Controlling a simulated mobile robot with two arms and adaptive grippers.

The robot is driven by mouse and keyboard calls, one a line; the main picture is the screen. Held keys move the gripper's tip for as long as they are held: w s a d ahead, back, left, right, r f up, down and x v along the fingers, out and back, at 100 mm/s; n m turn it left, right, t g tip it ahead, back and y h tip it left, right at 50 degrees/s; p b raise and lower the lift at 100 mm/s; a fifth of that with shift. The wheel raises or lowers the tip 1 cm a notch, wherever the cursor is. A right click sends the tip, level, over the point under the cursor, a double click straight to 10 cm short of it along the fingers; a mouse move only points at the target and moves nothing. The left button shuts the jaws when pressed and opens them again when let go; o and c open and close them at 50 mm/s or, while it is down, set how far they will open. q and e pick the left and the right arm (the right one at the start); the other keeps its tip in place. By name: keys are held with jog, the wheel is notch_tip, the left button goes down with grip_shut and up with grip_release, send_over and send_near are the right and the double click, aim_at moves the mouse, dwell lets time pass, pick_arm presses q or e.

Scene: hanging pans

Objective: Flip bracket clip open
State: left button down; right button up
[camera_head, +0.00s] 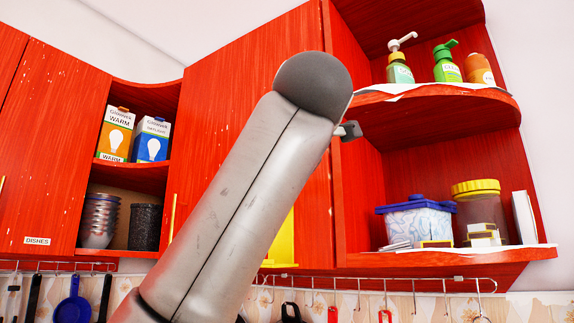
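A hanging rail (325,281) with hooks runs along the bottom of the view under the red cabinets. A small grey bracket piece (458,280) sits on the rail towards its right end. I cannot tell whether it is the bracket clip or whether it is open. My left arm's thick grey link comes up from the lower left and covers the middle of the view. A small grey piece, perhaps a fingertip of my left gripper (349,130), shows past the link's end. The rest of that gripper is hidden. My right gripper is not in view.
Pans hang low at the left, one blue (74,300). Open right shelves hold pump bottles (399,68), a blue-lidded tub (417,216) and a yellow-lidded jar (480,215). Bulb boxes (115,134) and stacked bowls (99,222) stand in the left shelves.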

pick_arm(q)
jog(key=shift+d+f, duration=0.1)
jog(key=shift+f, duration=0.05)
jog(key=c, duration=1.2)
grip_release()
jog(key=shift+d, duration=0.1)
jog(key=shift+c, duration=0.2)
